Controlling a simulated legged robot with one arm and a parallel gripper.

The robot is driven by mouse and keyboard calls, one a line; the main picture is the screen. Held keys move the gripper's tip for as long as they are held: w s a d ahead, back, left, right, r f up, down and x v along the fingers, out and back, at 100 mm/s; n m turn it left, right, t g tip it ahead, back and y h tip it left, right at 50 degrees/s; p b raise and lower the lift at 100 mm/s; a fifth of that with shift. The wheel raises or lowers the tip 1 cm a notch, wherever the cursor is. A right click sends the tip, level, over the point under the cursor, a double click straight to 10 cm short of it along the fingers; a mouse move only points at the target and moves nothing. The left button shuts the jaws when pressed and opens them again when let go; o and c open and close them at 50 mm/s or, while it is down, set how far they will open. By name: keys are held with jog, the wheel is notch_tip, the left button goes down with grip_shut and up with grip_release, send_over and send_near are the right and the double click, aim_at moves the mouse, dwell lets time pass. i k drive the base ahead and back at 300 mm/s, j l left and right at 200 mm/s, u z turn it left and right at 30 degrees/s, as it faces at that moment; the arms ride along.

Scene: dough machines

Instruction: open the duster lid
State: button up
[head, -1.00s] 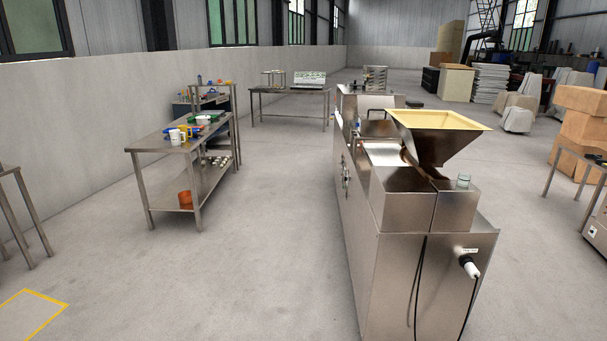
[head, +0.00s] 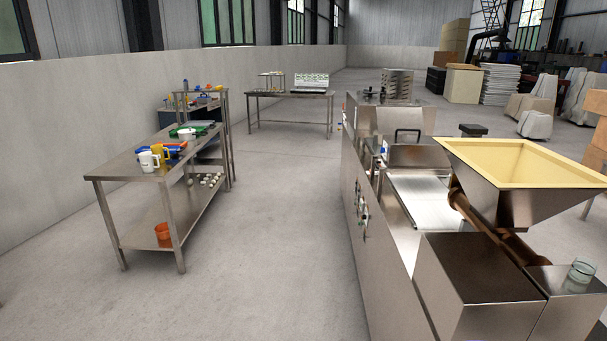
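The long steel dough machine (head: 385,265) stands at the right. A yellow-lined hopper (head: 530,165) sits on its near end above a brown roller shaft. Behind the hopper, a metal cover with a black handle (head: 407,134) lies over the white belt (head: 422,198); it looks closed. An upright steel panel (head: 403,121) stands behind that cover. I cannot tell for sure which part is the duster lid. My gripper is not in view.
A steel two-shelf table (head: 118,172) with cups and tools stands at the left. Another table (head: 290,94) stands at the back by the wall. A glass jar (head: 579,275) stands on the machine's near right corner. The floor aisle (head: 275,220) between table and machine is clear.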

aim_at(419, 139)
jog(key=i, duration=1.95)
